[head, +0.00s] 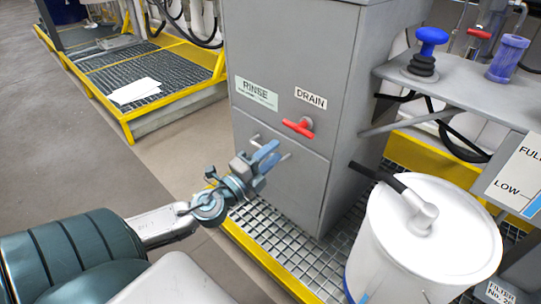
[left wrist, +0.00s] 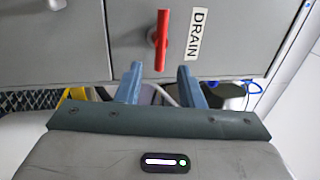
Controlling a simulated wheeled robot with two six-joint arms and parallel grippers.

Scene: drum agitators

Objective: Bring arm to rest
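My left arm comes in from the lower left of the head view. Its gripper (head: 268,157) is in front of the grey cabinet (head: 285,75), below the RINSE label (head: 257,94) and lower left of the red DRAIN handle (head: 298,127). In the left wrist view the two blue fingers (left wrist: 160,82) stand apart with nothing held between them. The red handle (left wrist: 161,40) and DRAIN label (left wrist: 197,34) show beyond the fingertips, apart from them. My right gripper is in neither view.
A white drum (head: 430,240) with a black-gripped lever on its lid stands at the lower right. A shelf (head: 480,85) carries a blue knob (head: 432,36) and a blue cylinder (head: 508,58). Yellow-edged grating (head: 270,235) lies below the cabinet. Open floor (head: 60,150) is at left.

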